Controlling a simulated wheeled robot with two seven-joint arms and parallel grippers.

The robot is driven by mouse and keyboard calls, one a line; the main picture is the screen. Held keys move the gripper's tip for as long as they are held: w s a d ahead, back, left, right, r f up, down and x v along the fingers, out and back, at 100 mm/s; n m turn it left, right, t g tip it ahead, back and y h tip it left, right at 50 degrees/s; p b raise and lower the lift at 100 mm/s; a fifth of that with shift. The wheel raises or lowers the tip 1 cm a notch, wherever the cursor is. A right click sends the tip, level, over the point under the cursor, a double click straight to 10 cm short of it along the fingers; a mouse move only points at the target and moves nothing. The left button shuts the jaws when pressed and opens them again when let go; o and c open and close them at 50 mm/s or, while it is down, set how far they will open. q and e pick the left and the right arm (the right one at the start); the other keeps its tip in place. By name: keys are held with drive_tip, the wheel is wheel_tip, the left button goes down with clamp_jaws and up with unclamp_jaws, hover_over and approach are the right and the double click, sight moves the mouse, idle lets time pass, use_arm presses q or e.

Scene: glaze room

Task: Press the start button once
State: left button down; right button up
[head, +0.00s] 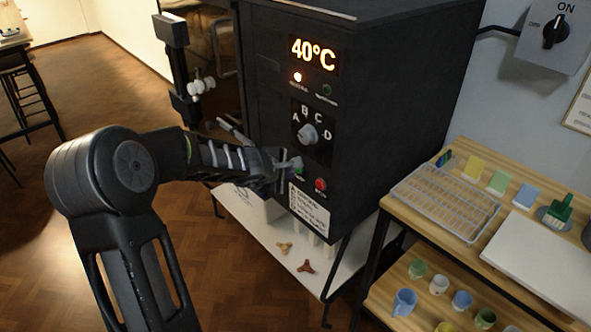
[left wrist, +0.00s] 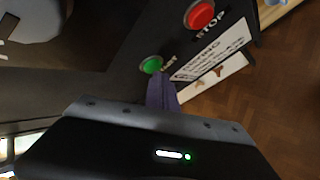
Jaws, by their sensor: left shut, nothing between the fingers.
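The start button is a green round button (left wrist: 151,64) on the front of the black kiln; in the head view only a bit of green (head: 300,172) shows beside my fingers. My left gripper (head: 291,165) is shut and empty, with its fingertips at the panel by this button. In the left wrist view the shut fingers (left wrist: 161,90) end just beside the green button's lower right edge; I cannot tell whether they touch it. The red stop button (head: 320,185) is to the right of it and also shows in the left wrist view (left wrist: 200,15). My right gripper is not in view.
The kiln (head: 375,90) shows 40°C on its display (head: 313,54), with a lit lamp below and an A–D knob (head: 308,134). A white shelf (head: 262,240) is beneath it. A wooden table (head: 462,240) with a wire rack stands right. A wall switch (head: 555,32) reads ON.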

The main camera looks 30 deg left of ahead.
use_arm(q)
drive_tip(key=shift+s+a, duration=0.15)
drive_tip(key=shift+s, duration=0.4)
drive_tip(key=s, duration=0.2)
drive_tip(key=s+a, duration=0.1)
drive_tip(key=s, duration=0.1)
drive_tip(key=shift+s+a, duration=0.2)
drive_tip(key=shift+s, duration=0.2)
idle(0.7)
